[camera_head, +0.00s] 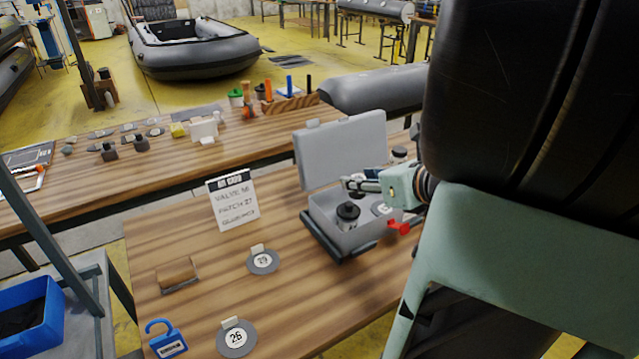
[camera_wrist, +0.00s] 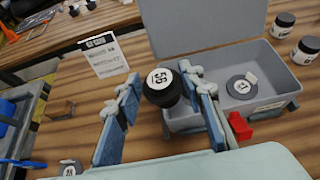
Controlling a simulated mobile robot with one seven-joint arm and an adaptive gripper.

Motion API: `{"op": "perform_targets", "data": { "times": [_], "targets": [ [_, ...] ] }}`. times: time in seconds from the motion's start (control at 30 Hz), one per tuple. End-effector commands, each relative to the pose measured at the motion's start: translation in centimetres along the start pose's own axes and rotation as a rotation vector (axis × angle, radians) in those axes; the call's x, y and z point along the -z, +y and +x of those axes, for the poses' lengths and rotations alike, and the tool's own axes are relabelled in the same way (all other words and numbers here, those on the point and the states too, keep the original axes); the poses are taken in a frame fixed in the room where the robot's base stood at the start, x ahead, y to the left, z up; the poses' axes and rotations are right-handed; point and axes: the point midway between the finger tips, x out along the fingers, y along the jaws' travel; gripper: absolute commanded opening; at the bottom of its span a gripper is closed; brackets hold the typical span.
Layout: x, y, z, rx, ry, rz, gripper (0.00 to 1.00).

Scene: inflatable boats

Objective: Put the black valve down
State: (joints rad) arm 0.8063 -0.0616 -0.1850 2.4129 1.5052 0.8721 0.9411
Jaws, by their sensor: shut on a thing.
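The black valve (camera_wrist: 160,95), a dark round piece with a white "58" label on top, is between my gripper's fingertips (camera_wrist: 160,85) in the wrist view. My gripper (camera_head: 362,184) is shut on it, over the left part of the open grey box (camera_head: 382,233). In the head view the fingers partly hide the valve. A white-labelled grey patch disc (camera_wrist: 241,88) lies inside the box at the right. A dark, round-topped item (camera_head: 348,212) shows in the box below my gripper; I cannot tell what it is.
The box lid (camera_head: 342,150) stands raised at the back. A card (camera_head: 232,200) stands to the left. Loose discs (camera_head: 263,261) (camera_head: 237,338), a brown block (camera_head: 176,274) and a blue padlock-shaped piece (camera_head: 166,340) lie on the table. Dark-lidded jars (camera_wrist: 283,25) stand beyond the box.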

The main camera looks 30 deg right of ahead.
Motion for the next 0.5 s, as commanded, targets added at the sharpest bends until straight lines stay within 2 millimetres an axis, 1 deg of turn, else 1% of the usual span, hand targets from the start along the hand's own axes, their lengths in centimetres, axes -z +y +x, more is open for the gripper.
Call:
{"op": "perform_targets", "data": {
  "times": [0.07, 0.13, 0.5],
  "targets": [
    [0.1, -0.8, 0.5, 0.008, 0.0, 0.006, 0.12],
    [0.3, -1.6, 1.4, 0.007, 0.001, 0.008, 0.12],
    [0.7, -6.6, 6.9, 0.004, 0.001, 0.005, 0.12]
  ]
}}
